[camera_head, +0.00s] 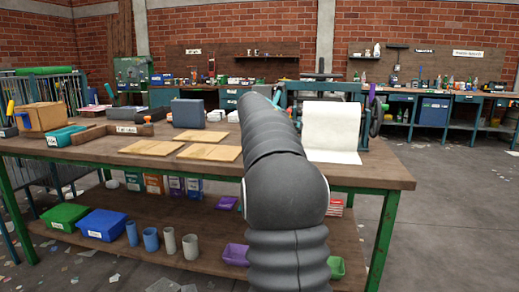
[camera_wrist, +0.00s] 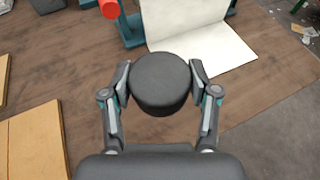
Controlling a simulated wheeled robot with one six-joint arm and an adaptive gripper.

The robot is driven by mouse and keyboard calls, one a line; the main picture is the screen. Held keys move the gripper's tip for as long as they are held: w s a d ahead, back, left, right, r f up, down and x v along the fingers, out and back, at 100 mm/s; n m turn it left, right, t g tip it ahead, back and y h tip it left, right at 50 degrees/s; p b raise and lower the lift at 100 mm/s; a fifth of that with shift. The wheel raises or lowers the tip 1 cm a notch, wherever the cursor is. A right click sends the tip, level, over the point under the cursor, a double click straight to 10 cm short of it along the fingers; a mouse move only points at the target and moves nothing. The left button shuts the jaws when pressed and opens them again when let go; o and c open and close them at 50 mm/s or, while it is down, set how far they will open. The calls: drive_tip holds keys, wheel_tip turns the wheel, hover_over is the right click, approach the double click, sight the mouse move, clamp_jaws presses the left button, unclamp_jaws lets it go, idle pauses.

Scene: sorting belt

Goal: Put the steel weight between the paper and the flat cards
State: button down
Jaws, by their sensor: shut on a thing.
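The steel weight (camera_wrist: 162,88) is a dark, round, thick disc in the wrist view. My gripper (camera_wrist: 160,80) is shut on it, one finger on each side. I cannot tell whether the weight touches the wooden table or hangs just above it. The white paper (camera_head: 332,128) hangs from a teal frame and spreads onto the table at the right; in the wrist view it lies just beyond the weight (camera_wrist: 208,50). The flat cards (camera_head: 209,153) are tan sheets left of my arm; one shows at the wrist view's lower left (camera_wrist: 36,145). My arm hides the gripper and weight in the head view.
A grey box (camera_head: 188,113) stands behind the cards. An open wooden box (camera_head: 44,116) and a teal box (camera_head: 65,136) are at the table's left. Bare tabletop (camera_wrist: 88,75) lies between the cards and the paper. The table's edge is close on the right.

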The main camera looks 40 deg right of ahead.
drive_tip(key=w+a+f, duration=0.1)
drive_tip(key=w+f, duration=0.1)
drive_tip(key=w, duration=0.1)
drive_tip(key=w+a+f, duration=0.2)
drive_tip(key=w, duration=0.2)
drive_tip(key=w+a+f, duration=0.2)
drive_tip(key=w, duration=0.1)
drive_tip(key=shift+w+a+f+b, duration=0.1)
drive_tip(key=shift+w+f+b, duration=0.1)
drive_tip(key=shift+f+b, duration=0.7)
drive_tip(key=shift+f, duration=1.4)
drive_tip(key=shift+f, duration=0.1)
drive_tip(key=shift+c, duration=1.4)
unclamp_jaws()
drive_tip(key=shift+f, duration=0.15)
